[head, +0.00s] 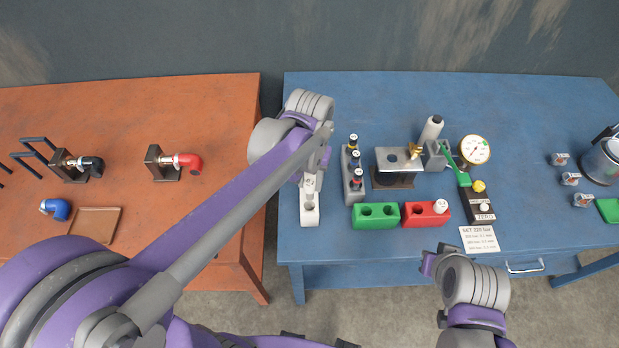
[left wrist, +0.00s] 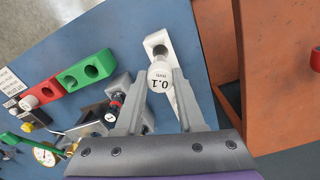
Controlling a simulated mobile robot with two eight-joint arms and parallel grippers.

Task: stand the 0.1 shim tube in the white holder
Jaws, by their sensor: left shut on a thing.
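The 0.1 shim tube shows in the left wrist view as a white round cap (left wrist: 158,78) marked 0.1 mm. My left gripper (left wrist: 157,92) is shut on it, one finger on each side. In the head view the gripper (head: 313,170) is over the white holder (head: 310,213), at its far part. The white holder also shows in the left wrist view (left wrist: 157,39), with one open hole beyond the tube. The cap hides the tube's lower end, so I cannot tell whether it is in a hole.
A green block (head: 376,223) with two holes and a red block (head: 420,220) holding a white-capped tube sit further right. A dial gauge (head: 474,150) stands behind them.

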